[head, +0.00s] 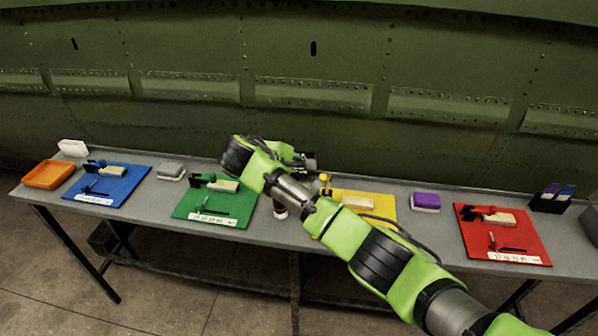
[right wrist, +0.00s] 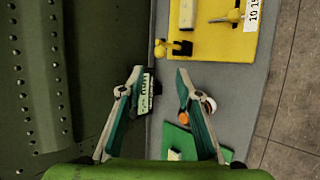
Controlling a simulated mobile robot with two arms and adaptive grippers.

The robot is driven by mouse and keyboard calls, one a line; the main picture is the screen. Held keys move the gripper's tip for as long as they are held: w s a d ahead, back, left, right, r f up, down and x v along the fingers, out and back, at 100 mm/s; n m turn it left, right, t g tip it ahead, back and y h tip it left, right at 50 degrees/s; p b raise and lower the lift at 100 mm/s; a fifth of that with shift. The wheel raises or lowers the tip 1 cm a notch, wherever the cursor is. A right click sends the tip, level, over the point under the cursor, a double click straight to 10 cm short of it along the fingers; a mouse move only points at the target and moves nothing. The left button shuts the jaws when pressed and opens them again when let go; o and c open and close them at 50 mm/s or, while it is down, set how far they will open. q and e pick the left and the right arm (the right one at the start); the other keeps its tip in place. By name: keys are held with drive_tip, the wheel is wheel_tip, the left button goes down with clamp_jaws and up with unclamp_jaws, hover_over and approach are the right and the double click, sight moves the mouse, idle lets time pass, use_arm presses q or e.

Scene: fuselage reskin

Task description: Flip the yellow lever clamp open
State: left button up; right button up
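The yellow lever clamp (head: 326,184) is on the yellow board (head: 378,204), partly behind my right arm in the head view. In the right wrist view the clamp (right wrist: 175,48) shows a yellow knob and black parts at the corner of the yellow board (right wrist: 222,45). My right gripper (head: 304,162) is above the back of the table, left of the clamp. My left gripper is not in view.
Green (head: 228,209), blue (head: 120,185) and red boards (head: 520,240) with similar clamps lie along the grey table (head: 265,232). A purple-topped block (head: 425,201) is right of the yellow board. A small bottle (head: 280,211) stands beneath my arm. The green fuselage wall (head: 200,60) rises behind.

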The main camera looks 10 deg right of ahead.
drive_tip(key=v, duration=0.2)
drive_tip(key=shift+s+a+r, duration=0.1)
drive_tip(key=shift+a+r, duration=0.05)
drive_tip(key=shift+r, duration=0.05)
